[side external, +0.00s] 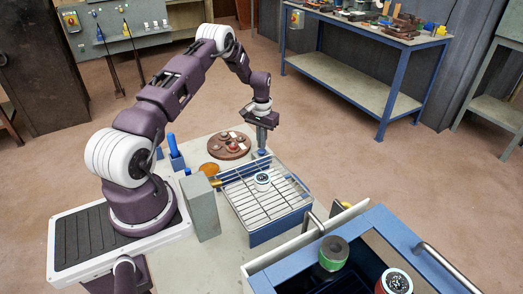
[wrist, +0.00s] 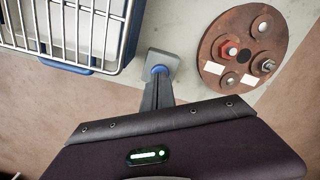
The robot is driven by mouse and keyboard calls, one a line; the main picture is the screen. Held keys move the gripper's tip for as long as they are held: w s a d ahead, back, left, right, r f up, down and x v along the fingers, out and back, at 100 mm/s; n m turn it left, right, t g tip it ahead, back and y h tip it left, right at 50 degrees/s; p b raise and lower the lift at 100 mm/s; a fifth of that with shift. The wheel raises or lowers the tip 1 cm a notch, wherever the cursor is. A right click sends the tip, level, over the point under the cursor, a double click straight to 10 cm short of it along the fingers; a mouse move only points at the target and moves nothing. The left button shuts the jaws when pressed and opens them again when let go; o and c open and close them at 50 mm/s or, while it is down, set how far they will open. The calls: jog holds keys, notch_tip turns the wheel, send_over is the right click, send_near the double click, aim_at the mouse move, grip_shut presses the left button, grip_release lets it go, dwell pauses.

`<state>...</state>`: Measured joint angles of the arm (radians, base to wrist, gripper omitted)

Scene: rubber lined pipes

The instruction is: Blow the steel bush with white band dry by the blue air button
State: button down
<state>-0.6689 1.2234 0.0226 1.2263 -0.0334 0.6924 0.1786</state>
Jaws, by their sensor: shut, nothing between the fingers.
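The bush with a white band (side external: 262,182) stands upright on the wire rack, its dark speckled end facing up. It is out of the wrist view.
The wire rack sits over a blue tray (side external: 272,234). A grey block (side external: 201,207) stands left of the rack. A blue tub (side external: 440,262) at front right has a green-banded and a red-banded piece.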

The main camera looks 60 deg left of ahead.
jog(key=shift+f, duration=1.05)
dwell(1.7)
jog(key=shift+r, duration=3.55)
